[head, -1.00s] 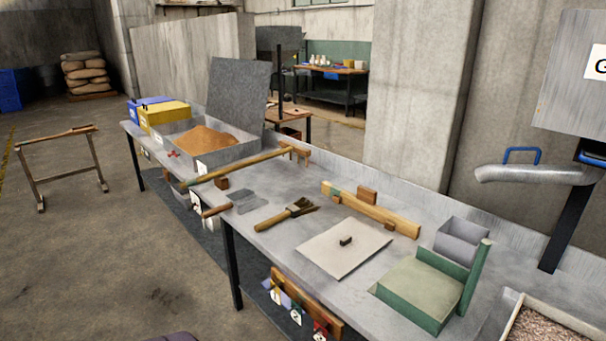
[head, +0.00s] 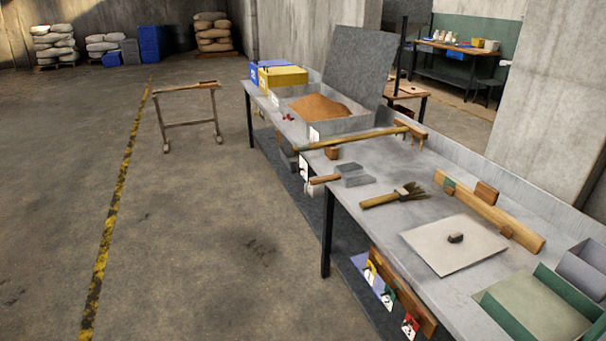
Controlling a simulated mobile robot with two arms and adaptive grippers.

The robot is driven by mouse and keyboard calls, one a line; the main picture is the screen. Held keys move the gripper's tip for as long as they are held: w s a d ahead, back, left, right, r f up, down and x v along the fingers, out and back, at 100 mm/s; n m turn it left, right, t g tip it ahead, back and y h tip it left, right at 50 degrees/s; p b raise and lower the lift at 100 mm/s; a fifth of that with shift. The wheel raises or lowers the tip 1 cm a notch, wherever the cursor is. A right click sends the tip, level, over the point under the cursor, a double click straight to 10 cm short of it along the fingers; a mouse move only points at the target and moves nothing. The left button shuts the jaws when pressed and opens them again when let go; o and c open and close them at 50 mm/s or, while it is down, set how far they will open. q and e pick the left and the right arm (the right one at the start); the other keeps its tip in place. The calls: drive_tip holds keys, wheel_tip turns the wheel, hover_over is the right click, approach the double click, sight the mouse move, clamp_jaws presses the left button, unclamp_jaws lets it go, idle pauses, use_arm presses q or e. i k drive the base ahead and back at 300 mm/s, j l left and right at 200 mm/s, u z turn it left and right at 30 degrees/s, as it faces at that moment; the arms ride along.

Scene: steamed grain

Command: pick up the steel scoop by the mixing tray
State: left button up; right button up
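What looks like the steel scoop (head: 355,175) lies on the near part of the grey workbench, a grey metal piece with a short wooden handle (head: 325,179) pointing left past the bench edge. A metal tray (head: 345,125) holding a heap of orange-brown grain (head: 319,106) stands farther back; I cannot tell if it is the mixing tray. A long wooden-handled tool (head: 350,139) lies between the two on small wooden blocks. Neither of my grippers is in view.
A brush (head: 394,195), a pale sheet (head: 440,258) with a dark lump, a wooden bar (head: 500,215) and a green tray (head: 540,310) lie on the bench (head: 345,205). Numbered tags hang below its edge. Open floor (head: 200,250) is to the left, with a trestle (head: 187,105).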

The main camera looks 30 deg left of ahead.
sight(350, 174)
drive_tip(key=u, duration=0.55)
drive_tip(key=i+j+z, duration=0.1)
drive_tip(key=z, duration=0.65)
drive_tip(key=i+j+z, duration=0.2)
drive_tip(key=j+z, duration=0.15)
drive_tip(key=j, duration=0.2)
drive_tip(key=i+j+z, duration=0.1)
drive_tip(key=j+z, duration=0.2)
drive_tip(key=j, duration=0.25)
drive_tip(key=j+z, duration=0.35)
drive_tip(key=j, duration=0.25)
